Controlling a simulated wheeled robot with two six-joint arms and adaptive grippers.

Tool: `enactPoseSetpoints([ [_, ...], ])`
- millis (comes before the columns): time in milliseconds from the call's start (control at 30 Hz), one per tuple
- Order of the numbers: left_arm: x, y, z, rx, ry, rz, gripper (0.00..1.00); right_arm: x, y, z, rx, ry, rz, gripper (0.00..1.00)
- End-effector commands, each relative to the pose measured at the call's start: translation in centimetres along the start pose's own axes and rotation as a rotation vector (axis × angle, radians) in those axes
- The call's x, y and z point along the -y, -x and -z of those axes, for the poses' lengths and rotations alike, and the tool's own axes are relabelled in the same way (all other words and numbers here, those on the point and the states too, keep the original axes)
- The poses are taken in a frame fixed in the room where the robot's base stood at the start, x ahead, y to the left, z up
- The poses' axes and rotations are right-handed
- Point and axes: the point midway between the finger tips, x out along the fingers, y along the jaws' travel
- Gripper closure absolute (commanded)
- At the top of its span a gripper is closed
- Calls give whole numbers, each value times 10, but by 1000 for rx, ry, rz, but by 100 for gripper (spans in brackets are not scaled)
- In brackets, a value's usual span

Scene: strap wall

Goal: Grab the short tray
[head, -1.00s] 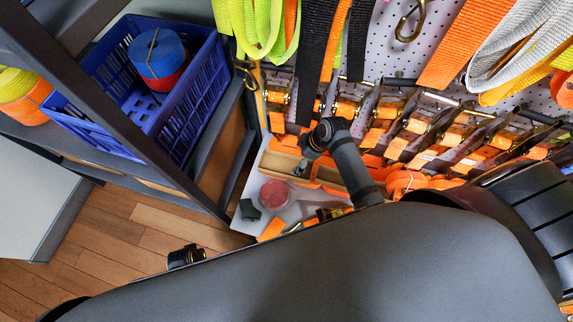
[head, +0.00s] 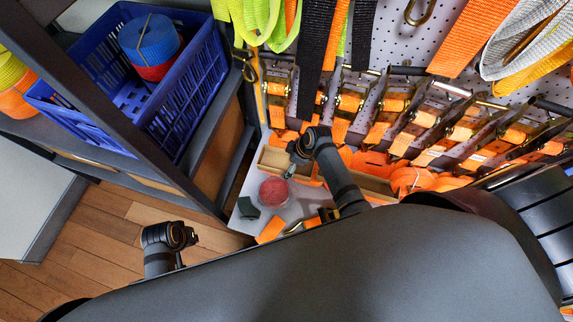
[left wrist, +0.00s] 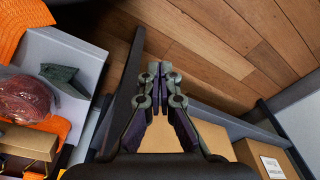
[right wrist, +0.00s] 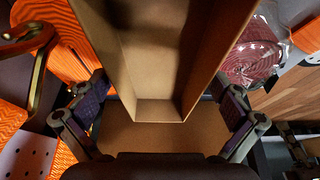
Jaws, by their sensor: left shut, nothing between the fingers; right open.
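A brown open tray (head: 270,158) lies on the light shelf, partly hidden behind my right arm. Another brown tray (head: 374,184) shows to the right of that arm; I cannot tell from the visible parts which is shorter. My right gripper (head: 291,173) is over the left tray. In the right wrist view a brown tray (right wrist: 158,60) runs up the picture, its near end between the fingers of my open right gripper (right wrist: 165,98). I see no clear contact. My left gripper (left wrist: 162,75) is shut and empty, away from the trays, at the lower left in the head view (head: 178,236).
A round red roll (head: 273,190) in clear wrap and a dark green piece (head: 248,208) lie beside the left tray. Orange straps and several ratchets (head: 432,115) crowd the pegboard behind. A blue crate (head: 195,85) stands on the left shelf. Wooden floor (head: 95,230) is open below.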

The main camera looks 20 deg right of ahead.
Motion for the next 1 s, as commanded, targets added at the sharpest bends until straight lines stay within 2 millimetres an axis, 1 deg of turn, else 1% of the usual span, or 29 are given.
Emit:
enactPoseSetpoints([
  [167,0,1,0,1,0,-1,100,0,0,0,0,0,0,0],
  [200,0,1,0,1,0,-1,100,0,0,0,0,0,0,1],
  [567,0,0,0,1,0,-1,100,0,0,0,0,-1,0,50],
  [767,0,0,0,1,0,-1,100,0,0,0,0,-1,1,51],
  [900,0,2,1,-4,1,0,100,0,4,2,-1,-1,0,51],
  [933,0,0,1,-6,1,1,100,0,6,3,-1,-1,0,51],
  [1000,4,-13,-2,-2,3,7,100,0,13,6,-2,-1,0,51],
])
